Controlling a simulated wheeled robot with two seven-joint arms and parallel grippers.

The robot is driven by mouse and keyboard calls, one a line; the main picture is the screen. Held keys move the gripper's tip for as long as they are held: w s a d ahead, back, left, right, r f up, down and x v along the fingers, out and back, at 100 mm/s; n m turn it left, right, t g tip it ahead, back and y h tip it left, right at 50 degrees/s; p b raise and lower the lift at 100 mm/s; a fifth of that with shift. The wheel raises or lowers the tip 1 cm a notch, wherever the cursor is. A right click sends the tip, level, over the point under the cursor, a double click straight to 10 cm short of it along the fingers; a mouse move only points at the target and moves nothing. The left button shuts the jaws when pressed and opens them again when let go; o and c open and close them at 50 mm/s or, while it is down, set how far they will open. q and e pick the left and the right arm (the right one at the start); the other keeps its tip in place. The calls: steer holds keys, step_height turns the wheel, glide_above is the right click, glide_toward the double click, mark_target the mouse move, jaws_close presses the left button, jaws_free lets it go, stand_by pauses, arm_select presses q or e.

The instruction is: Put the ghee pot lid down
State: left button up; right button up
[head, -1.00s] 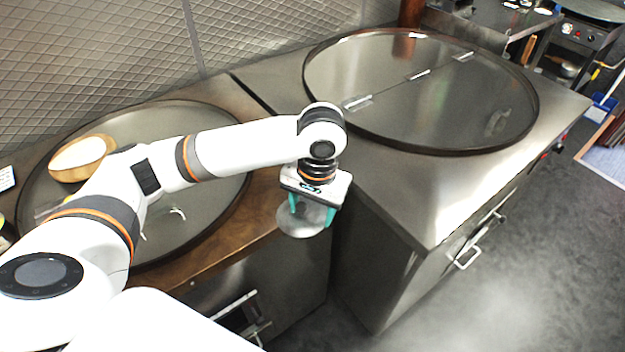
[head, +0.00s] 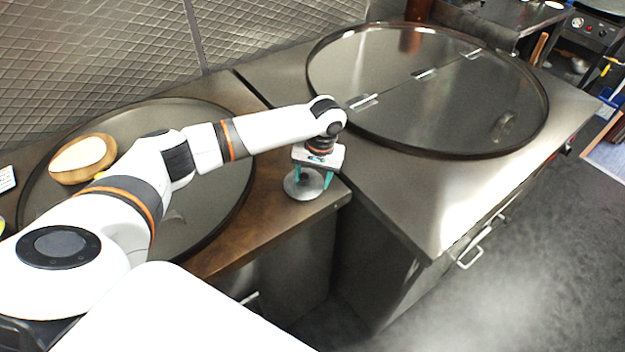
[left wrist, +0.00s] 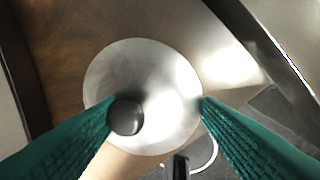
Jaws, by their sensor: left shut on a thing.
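The ghee pot lid (head: 300,187) is a round, shiny metal disc at the front right corner of the brown wooden counter. In the left wrist view the lid (left wrist: 160,68) shows from above, with a round black knob (left wrist: 125,117) close to the left finger. My left gripper (head: 312,181) points down over the lid, one green finger on each side, shut on the lid. In the left wrist view the gripper (left wrist: 157,102) fingers frame the disc. I cannot tell whether the lid touches the counter. My right gripper is out of view.
A large round tandoor cover (head: 440,85) with hinges fills the steel counter (head: 425,205) at right. Another round metal top (head: 215,215) lies under my left arm, with a wooden bowl (head: 85,158) on it. Bare wood (head: 265,215) lies left of the lid.

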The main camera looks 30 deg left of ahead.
arm_select(q)
steer(key=shift+f, duration=1.2)
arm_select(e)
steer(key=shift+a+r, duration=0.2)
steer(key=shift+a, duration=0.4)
arm_select(q)
steer(key=shift+f, duration=0.1)
steer(key=o, duration=0.7)
steer(key=shift+s, duration=0.1)
steer(key=shift+o, duration=0.8)
steer(key=shift+s+f, duration=0.1)
steer(key=shift+f, duration=0.05)
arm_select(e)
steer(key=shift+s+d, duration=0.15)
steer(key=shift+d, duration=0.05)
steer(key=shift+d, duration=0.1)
